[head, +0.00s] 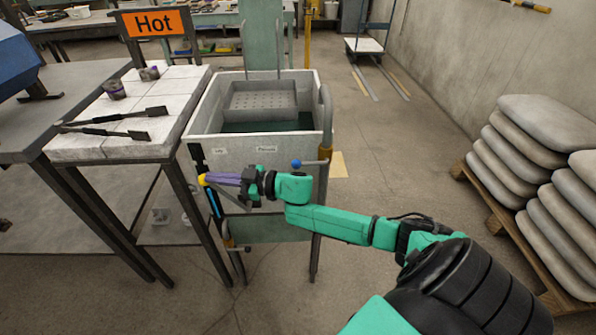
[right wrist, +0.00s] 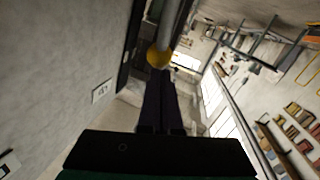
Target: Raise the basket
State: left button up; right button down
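The basket (head: 262,101) is a grey perforated metal box with upright rods, inside the open pale tank (head: 200,125). Dark green liquid or surface shows in front of it. A lever with a yellow knob (head: 203,180) is at the tank's front left corner. My right gripper (head: 212,180), with purple fingers, points left across the tank's front, its tips at the yellow knob. In the right wrist view the knob (right wrist: 159,57) sits right at the fingertips. The fingers look close together, but whether they grip anything is unclear. My left gripper is out of view.
A blue knob (head: 297,163) is on the tank's front right. A tiled table (head: 85,147) with dark tools and an orange "Hot" sign (head: 155,23) stands at the left. Stacked grey sacks (head: 530,155) lie on a pallet at the right. The floor between is free.

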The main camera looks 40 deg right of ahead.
jog(key=shift+w+a+f, duration=0.4)
jog(key=shift+w+a, duration=0.1)
jog(key=shift+a, duration=0.1)
jog(key=shift+w+a+f, duration=0.4)
jog(key=shift+w+a, duration=0.05)
jog(key=shift+a, duration=0.1)
jog(key=p+v, duration=0.1)
jog(key=v, duration=1.3)
jog(key=shift+s, duration=0.25)
jog(key=shift+f, duration=0.1)
